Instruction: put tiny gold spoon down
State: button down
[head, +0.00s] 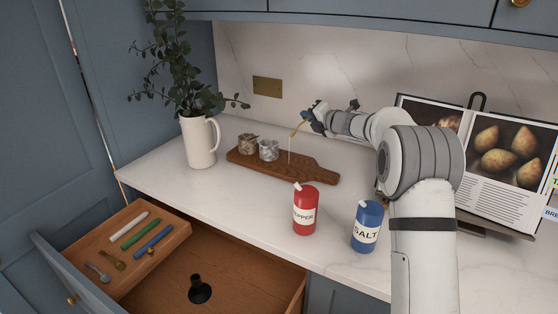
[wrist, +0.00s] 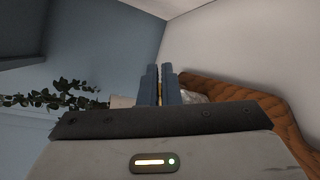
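A tiny gold spoon (head: 297,126) is at the tip of my gripper (head: 309,119) in the head view. It hangs in the air above the dark wooden board (head: 318,173), near two small marbled pots (head: 268,150). In the wrist view my gripper (wrist: 160,80) has its two blue fingers nearly together, with a thin gold sliver (wrist: 160,90) between them. The spoon's bowl is too small to make out clearly. A thin pale vertical line (head: 289,145) runs below the spoon to the board.
A red pepper tin (head: 304,215) and blue salt tin (head: 367,232) stand at the front of the counter (head: 240,215). A white plant jug (head: 198,145) is left; an open cookbook (head: 500,160) is right. Below, an open drawer holds a wooden tray (head: 165,240) with several utensils and sticks.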

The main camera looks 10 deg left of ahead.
jog(key=f, duration=0.6)
jog(key=f+b, duration=0.1)
jog(key=f, duration=0.3)
jog(key=shift+d, duration=0.25)
jog(key=shift+f, duration=0.2)
jog(key=c, duration=1.6)
grip_release()
jog(key=shift+c, duration=0.2)
jog(key=shift+r, duration=0.15)
jog(key=shift+s+d, duration=0.1)
jog(key=shift+d, duration=0.1)
jog(key=b+v, duration=0.1)
jog(key=v, duration=0.6)
jog(key=shift+s, duration=0.15)
